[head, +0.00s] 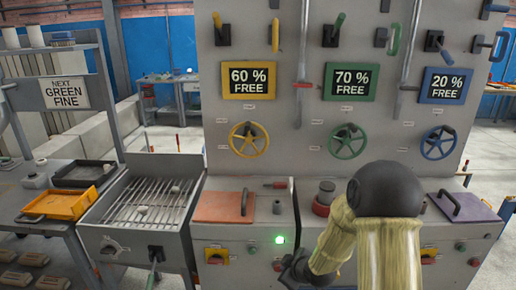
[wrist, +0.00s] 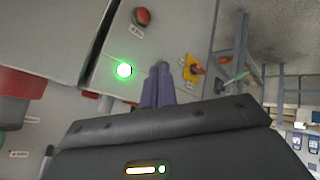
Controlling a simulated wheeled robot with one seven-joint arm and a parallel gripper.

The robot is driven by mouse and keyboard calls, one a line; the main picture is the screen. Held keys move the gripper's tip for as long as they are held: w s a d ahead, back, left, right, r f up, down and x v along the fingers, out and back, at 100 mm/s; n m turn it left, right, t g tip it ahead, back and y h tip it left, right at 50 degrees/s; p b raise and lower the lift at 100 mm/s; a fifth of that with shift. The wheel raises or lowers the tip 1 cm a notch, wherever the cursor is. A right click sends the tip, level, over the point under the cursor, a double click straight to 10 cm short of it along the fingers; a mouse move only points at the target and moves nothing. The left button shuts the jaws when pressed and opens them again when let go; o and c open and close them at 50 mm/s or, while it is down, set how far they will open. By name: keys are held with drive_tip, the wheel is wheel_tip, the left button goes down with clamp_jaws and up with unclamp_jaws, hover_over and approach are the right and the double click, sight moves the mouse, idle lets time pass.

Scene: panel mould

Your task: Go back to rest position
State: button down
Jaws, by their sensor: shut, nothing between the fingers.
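My gripper shows in the wrist view (wrist: 161,68) with its two purple fingers pressed together and nothing between them. In the head view only its dark end (head: 294,268) shows, low in front of the grey console, and its fingertips are too small to make out. A lit green light (wrist: 124,70) and a red button (wrist: 142,16) are on the console face near the fingers. The green light also shows in the head view (head: 280,239). A yellow-and-red switch (wrist: 193,68) is right of the fingers in the wrist view. I cannot tell whether the fingers touch the panel.
The console's upright panel carries yellow (head: 249,140), green (head: 347,142) and blue (head: 438,143) handwheels under signs reading 60, 70 and 20 % FREE. A grated bin (head: 150,205) and a table with an orange tray (head: 58,206) stand left. A red lid (head: 223,207) lies on the console.

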drive_tip(key=s+d+r+m+g+h, duration=0.1)
drive_tip(key=s+d+r+m, duration=0.1)
drive_tip(key=s, duration=0.4)
drive_tip(key=s+d+r+m+g+h+p, duration=0.1)
drive_tip(key=s+d+r+m+g, duration=0.1)
drive_tip(key=s+r+m, duration=0.3)
drive_tip(key=s+d+r+m+g+h+p, duration=0.1)
drive_tip(key=s+r+m, duration=0.3)
drive_tip(key=s, duration=0.5)
drive_tip(key=shift+s+d+r+g, duration=0.25)
drive_tip(key=shift+d+r+g, duration=0.3)
drive_tip(key=shift+d, duration=0.3)
